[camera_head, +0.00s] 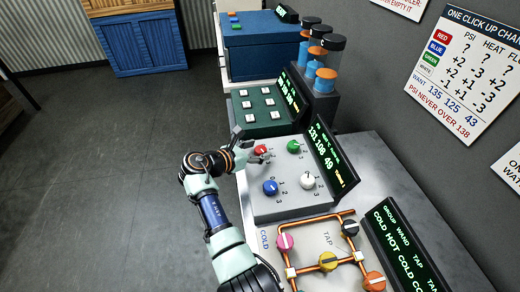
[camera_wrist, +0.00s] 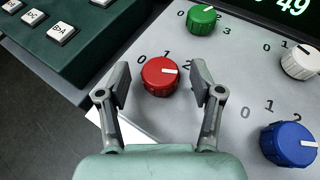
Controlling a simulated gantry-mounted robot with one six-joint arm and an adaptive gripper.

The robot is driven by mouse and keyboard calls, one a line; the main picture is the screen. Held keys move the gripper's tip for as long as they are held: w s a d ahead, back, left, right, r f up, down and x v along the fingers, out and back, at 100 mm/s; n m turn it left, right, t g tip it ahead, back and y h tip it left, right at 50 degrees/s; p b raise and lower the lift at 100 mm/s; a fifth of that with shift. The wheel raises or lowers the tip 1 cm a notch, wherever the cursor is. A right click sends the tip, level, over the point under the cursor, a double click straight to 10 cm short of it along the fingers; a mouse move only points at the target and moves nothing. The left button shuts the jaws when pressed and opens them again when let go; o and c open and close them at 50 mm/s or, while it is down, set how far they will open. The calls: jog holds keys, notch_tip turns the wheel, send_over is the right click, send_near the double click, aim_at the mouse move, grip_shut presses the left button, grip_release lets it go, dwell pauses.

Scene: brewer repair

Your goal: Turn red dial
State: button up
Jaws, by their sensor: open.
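The red dial (camera_wrist: 160,77) sits on a grey control panel (camera_head: 293,208), with a white pointer mark and the numbers 0 to 3 around it. In the wrist view its pointer is toward the right, near the 2. My gripper (camera_wrist: 160,84) is open, with one finger on each side of the red dial. Small gaps show between the dial and the fingers. In the head view the red dial (camera_head: 261,149) is at the panel's upper left, and my gripper (camera_head: 254,146) reaches it from the left.
A green dial (camera_head: 293,146), a white dial (camera_head: 307,180) and a blue dial (camera_head: 270,187) share the panel. A display (camera_head: 331,157) stands behind them. A green button box (camera_head: 262,108) is beyond; copper pipes with knobs (camera_head: 328,262) are nearer. Open floor lies left.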

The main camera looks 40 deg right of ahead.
jog(key=v, duration=1)
jog(key=shift+a, duration=0.25)
jog(key=shift+r, duration=0.1)
